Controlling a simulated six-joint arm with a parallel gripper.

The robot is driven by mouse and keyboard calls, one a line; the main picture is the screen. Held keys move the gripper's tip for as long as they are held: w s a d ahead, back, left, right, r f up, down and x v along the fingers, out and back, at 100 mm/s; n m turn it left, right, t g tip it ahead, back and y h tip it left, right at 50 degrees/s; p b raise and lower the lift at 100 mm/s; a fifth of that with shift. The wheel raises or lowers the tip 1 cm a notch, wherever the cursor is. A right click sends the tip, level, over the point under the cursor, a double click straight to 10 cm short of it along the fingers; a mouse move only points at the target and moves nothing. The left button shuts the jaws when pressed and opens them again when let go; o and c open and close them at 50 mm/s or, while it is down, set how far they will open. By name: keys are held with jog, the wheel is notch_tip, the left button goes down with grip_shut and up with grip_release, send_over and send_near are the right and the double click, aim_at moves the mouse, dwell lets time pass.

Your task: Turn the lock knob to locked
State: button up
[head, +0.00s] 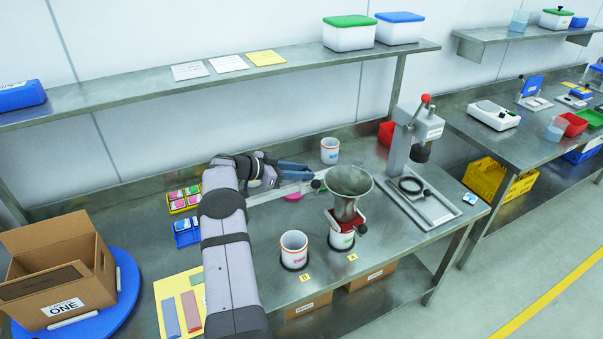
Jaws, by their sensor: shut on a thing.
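The dosing unit has a grey metal funnel (349,186) above a red body (346,221), over a white cup (341,240). A small dark round knob (318,185), which looks like the lock knob, sits just left of the funnel. A second dark knob (362,228) is on the right of the red body. My gripper (311,177) comes in from the left, its blue-grey fingers at the left knob and shut on it. The contact is small and partly hidden, and I cannot read the knob's turn or any lock mark.
A white cup (294,249) stands front left of the unit, another (329,150) behind it. A lever press (410,150) stands to the right. A pink piece (292,197) lies below my gripper. A cardboard box (60,265) is far left. A shelf (210,85) runs above the bench.

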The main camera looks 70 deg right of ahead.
jog(key=shift+r, duration=0.15)
jog(key=o, duration=0.8)
jog(key=shift+w, duration=0.1)
jog(key=shift+w+a+b, duration=0.35)
jog(key=shift+b, duration=0.05)
jog(key=shift+b+v, duration=1.3)
jog(key=shift+v, duration=1.85)
jog(key=shift+r, duration=0.15)
